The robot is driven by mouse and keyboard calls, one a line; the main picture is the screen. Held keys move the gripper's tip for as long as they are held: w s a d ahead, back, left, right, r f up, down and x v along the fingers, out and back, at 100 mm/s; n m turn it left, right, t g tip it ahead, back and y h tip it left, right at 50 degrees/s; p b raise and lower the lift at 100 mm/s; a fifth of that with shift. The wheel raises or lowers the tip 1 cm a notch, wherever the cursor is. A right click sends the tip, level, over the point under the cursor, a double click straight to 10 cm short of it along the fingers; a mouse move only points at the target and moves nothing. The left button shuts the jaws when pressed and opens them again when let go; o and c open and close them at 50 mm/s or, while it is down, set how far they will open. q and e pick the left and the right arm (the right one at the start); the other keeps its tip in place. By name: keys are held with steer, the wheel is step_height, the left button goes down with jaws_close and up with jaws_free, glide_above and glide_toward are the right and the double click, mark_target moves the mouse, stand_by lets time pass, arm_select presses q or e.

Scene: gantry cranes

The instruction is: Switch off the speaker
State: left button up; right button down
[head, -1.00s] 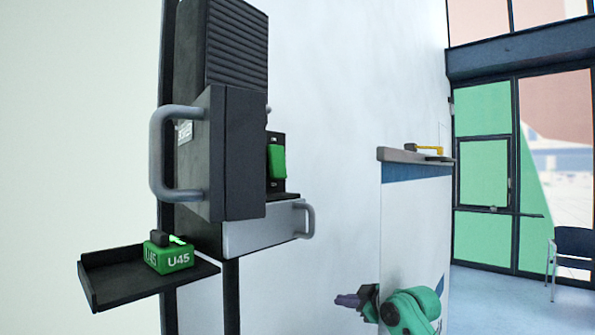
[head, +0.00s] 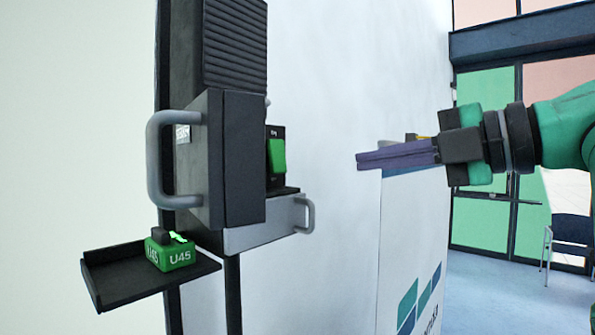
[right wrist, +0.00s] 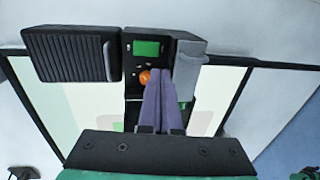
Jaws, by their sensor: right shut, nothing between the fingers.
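The speaker seems to be the black ribbed box (head: 235,45) high on the wall-mounted column; the ribbed box also shows at the left of the right wrist view (right wrist: 70,57). Below it, a dark panel carries a raised green piece (head: 277,157), which shows as a green rectangle in the right wrist view (right wrist: 147,48). An orange round knob (right wrist: 145,77) sits beside it there. Whether either is the speaker's switch, I cannot tell. My right gripper (head: 358,161) is shut and empty, pointing left towards the panel, apart from it in the head view. My left gripper is out of view.
A dark box with a grey handle (head: 158,160) juts out in front of the panel. A grey box (head: 265,232) with a handle is below. A black tray (head: 115,280) holds a green U45 block (head: 170,254).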

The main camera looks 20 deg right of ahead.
mark_target(284, 172)
steer(key=p+x, duration=0.3)
steer(key=x, duration=0.3)
steer(key=p+x, duration=0.3)
steer(key=x, duration=0.4)
steer(key=shift+w+a+r, duration=0.15)
steer(key=shift+w+a, duration=0.1)
